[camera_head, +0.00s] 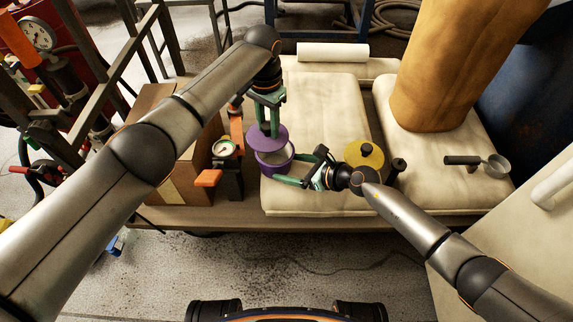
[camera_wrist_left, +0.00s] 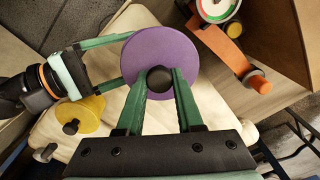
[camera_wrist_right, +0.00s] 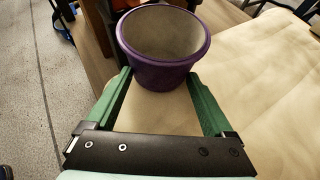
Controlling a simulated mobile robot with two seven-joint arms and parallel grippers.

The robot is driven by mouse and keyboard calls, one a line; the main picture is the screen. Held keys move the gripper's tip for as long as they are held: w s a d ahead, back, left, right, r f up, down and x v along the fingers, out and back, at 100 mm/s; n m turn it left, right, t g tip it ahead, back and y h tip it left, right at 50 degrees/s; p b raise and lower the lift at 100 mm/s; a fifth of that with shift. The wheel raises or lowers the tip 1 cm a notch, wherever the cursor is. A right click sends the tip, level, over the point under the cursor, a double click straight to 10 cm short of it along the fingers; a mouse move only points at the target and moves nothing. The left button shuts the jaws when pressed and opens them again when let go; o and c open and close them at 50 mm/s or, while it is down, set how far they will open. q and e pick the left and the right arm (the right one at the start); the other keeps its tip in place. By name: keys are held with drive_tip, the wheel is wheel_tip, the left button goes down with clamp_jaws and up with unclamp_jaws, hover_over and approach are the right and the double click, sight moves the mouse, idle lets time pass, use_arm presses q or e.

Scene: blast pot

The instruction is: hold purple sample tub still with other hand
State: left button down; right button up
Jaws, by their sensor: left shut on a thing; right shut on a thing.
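The purple sample tub (camera_head: 275,166) stands on the pale sack, open at the top, with a greyish inside. It also shows in the right wrist view (camera_wrist_right: 160,72). My right gripper (camera_head: 296,168) is shut on the tub, with one green finger on each side of its wall. A purple lid (camera_head: 268,138) is above the tub, apart from the rim as far as I can tell. My left gripper (camera_head: 266,122) is shut on the lid's black knob (camera_wrist_left: 159,79). In the left wrist view the lid (camera_wrist_left: 160,48) hides the tub.
A gauge with orange-handled fittings (camera_head: 224,150) stands close on the left, beside a cardboard box (camera_head: 150,108). A scoop (camera_head: 495,166) and a tan sack (camera_head: 440,65) are further right.

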use_arm(q)
drive_tip(key=w+a+r, duration=0.3)
drive_tip(key=a, duration=0.2)
use_arm(e)
drive_tip(key=shift+s+f, duration=0.25)
drive_tip(key=shift+f, duration=0.05)
use_arm(q)
drive_tip(key=shift+w, duration=0.1)
use_arm(e)
drive_tip(key=o, duration=1.5)
drive_tip(key=shift+w+r, duration=0.15)
use_arm(q)
drive_tip(key=shift+f, duration=0.1)
use_arm(e)
drive_tip(key=shift+s+d+r, duration=0.2)
drive_tip(key=shift+d+r, duration=0.05)
drive_tip(key=shift+d, duration=0.2)
drive_tip(key=v, duration=0.9)
drive_tip(key=shift+s+d+r, duration=0.1)
drive_tip(key=shift+s+d, duration=0.05)
drive_tip(key=shift+s, duration=0.15)
drive_tip(key=shift+s+d+r, duration=0.3)
drive_tip(key=shift+d+r, duration=0.05)
drive_tip(key=shift+d, duration=0.1)
drive_tip(key=shift+a, duration=0.1)
